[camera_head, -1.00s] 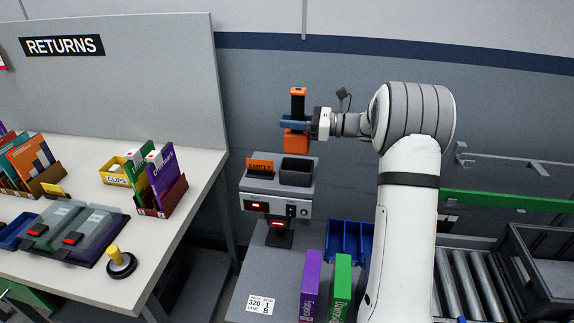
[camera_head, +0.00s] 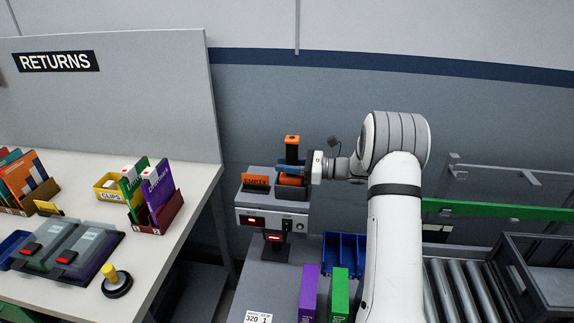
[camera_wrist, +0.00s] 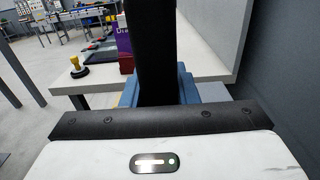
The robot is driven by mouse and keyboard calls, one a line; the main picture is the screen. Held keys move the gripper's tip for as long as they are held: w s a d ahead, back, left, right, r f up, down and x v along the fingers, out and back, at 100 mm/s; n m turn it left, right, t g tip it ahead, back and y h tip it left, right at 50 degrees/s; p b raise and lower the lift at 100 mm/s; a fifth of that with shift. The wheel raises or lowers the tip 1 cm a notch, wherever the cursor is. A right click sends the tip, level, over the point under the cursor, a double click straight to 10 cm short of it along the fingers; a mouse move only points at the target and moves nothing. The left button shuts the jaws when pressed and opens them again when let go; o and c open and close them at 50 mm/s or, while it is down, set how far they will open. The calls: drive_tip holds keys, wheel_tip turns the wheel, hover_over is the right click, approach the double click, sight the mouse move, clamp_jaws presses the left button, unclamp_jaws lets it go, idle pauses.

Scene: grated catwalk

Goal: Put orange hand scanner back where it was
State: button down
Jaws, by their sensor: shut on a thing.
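The orange hand scanner (camera_head: 291,180) stands upright, with an orange top, a dark middle and a wide orange lower end. My gripper (camera_head: 291,167), with blue fingers, is shut around its middle. The lower end is at the mouth of the dark cup (camera_head: 289,193) on top of the grey station (camera_head: 262,216). The cup's front wall seems to hide its bottom, and I cannot tell whether it rests on the cup floor. In the wrist view the scanner's dark part (camera_wrist: 156,50) rises between the blue fingers (camera_wrist: 160,90).
An orange "EMPTY" sign (camera_head: 255,181) stands on the station just left of the cup. A purple box (camera_head: 309,291), a green box (camera_head: 338,295) and a blue bin (camera_head: 345,247) are in front. The returns table (camera_head: 195,185) is left, a roller conveyor (camera_head: 455,290) right.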

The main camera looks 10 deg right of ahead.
drive_tip(key=shift+f, duration=0.25)
drive_tip(key=c, duration=1.1)
unclamp_jaws()
drive_tip(key=shift+r, duration=0.1)
